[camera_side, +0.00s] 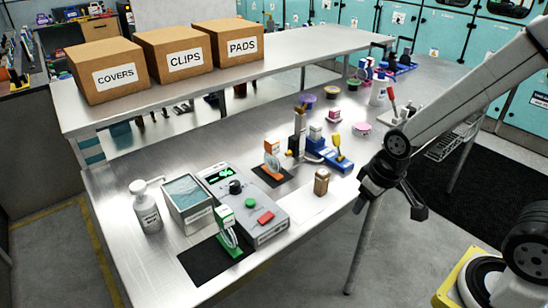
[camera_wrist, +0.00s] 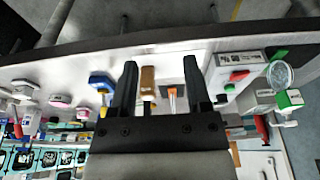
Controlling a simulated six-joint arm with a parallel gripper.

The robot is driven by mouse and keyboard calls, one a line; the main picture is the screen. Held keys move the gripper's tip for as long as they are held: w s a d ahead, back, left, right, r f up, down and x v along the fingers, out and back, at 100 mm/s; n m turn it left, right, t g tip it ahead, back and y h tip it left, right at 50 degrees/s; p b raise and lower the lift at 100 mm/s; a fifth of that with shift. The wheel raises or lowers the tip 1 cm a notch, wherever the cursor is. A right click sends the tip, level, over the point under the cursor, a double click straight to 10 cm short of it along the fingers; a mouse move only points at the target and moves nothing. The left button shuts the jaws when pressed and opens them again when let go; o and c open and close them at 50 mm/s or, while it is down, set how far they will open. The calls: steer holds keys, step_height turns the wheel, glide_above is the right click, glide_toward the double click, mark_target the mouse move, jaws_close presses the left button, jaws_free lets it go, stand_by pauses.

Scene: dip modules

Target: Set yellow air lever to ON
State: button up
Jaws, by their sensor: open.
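The yellow lever (camera_side: 337,142) stands upright on a blue module (camera_side: 340,163) on the lower metal table, near its right front edge. I cannot read an ON mark or tell the setting. In the wrist view a blue module (camera_wrist: 101,78) with a yellow part (camera_wrist: 103,90) shows to the left of my fingers. My gripper (camera_wrist: 160,65) is open with nothing held between its two black fingers. In the side view my gripper (camera_side: 386,190) hangs to the right of the blue module, apart from it, by the table edge.
A small brown block (camera_side: 322,182) and an orange-topped module (camera_side: 272,160) stand nearby. A grey control box (camera_side: 262,218) with several buttons and a pump bottle (camera_side: 146,207) are further left. A shelf with boxes is above.

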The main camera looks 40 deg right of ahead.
steer(key=shift+w+a, duration=0.1)
steer(key=shift+w, duration=0.05)
steer(key=c, duration=0.7)
steer(key=shift+w+a, duration=0.1)
steer(key=shift+w, duration=0.1)
jaws_close()
steer(key=w+a+n+t, duration=0.2)
steer(key=w+n+t, duration=0.45)
steer(key=w, duration=0.25)
steer(key=shift+w+d+r+n+t+h, duration=0.3)
steer(key=shift+w+d+n+h, duration=0.3)
steer(key=shift+n+h, duration=0.7)
steer(key=shift+w+d+r+n+t+h, duration=0.35)
steer(key=shift+d+n+h, duration=0.55)
steer(key=shift+h, duration=0.65)
steer(key=shift+w+d+r+n+t+h, duration=0.25)
steer(key=shift+w+d+n+h, duration=0.35)
steer(key=shift+n+h, duration=0.75)
steer(key=shift+f, duration=0.1)
